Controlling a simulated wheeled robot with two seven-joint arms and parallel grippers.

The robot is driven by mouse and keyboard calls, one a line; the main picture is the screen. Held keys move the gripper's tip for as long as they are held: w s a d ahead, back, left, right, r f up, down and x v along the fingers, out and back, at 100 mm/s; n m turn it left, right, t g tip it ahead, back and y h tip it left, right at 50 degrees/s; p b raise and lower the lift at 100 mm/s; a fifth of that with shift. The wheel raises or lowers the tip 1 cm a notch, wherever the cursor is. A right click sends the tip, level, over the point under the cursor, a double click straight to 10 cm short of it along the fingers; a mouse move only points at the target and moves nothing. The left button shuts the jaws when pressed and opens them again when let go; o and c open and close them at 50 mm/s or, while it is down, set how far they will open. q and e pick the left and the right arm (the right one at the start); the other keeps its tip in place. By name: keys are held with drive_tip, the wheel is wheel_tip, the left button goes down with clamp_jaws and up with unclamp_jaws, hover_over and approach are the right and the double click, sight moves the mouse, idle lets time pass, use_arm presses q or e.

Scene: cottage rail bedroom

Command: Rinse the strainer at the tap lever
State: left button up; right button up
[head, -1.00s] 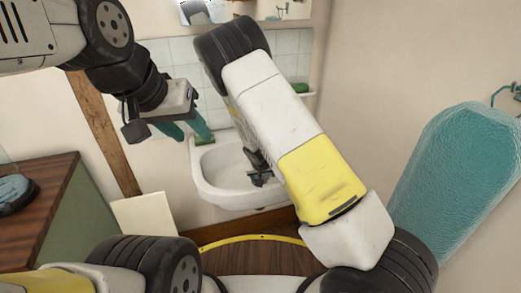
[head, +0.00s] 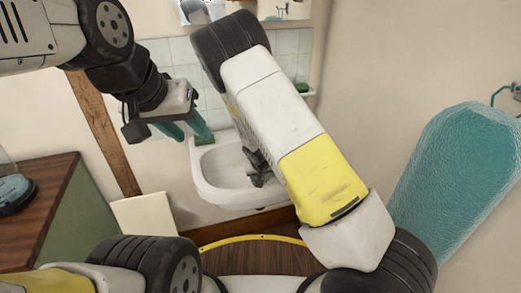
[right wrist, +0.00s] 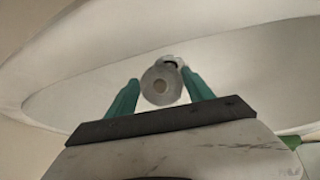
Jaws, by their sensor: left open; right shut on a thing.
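The white washbasin (head: 212,180) is on the tiled wall in the middle of the head view. My left gripper (head: 196,137) is open and empty, its teal fingers pointing down over the basin's left rim. My right gripper (right wrist: 161,80) is shut on a round grey piece with a pale centre, which looks like the strainer (right wrist: 160,97). The white basin surface shows around it in the right wrist view. My right arm hides this gripper in the head view. A dark piece (head: 257,178) shows in the basin beside my arm; I cannot tell whether it is the tap lever.
A wood-topped cabinet (head: 52,200) stands at the left. A white panel (head: 145,215) stands left of the basin. A large teal towel-like thing (head: 455,180) hangs at the right.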

drive_tip(key=shift+s+r, duration=0.8)
drive_tip(key=shift+s, duration=0.2)
drive_tip(key=shift+s+r, duration=0.8)
drive_tip(key=shift+s, duration=0.15)
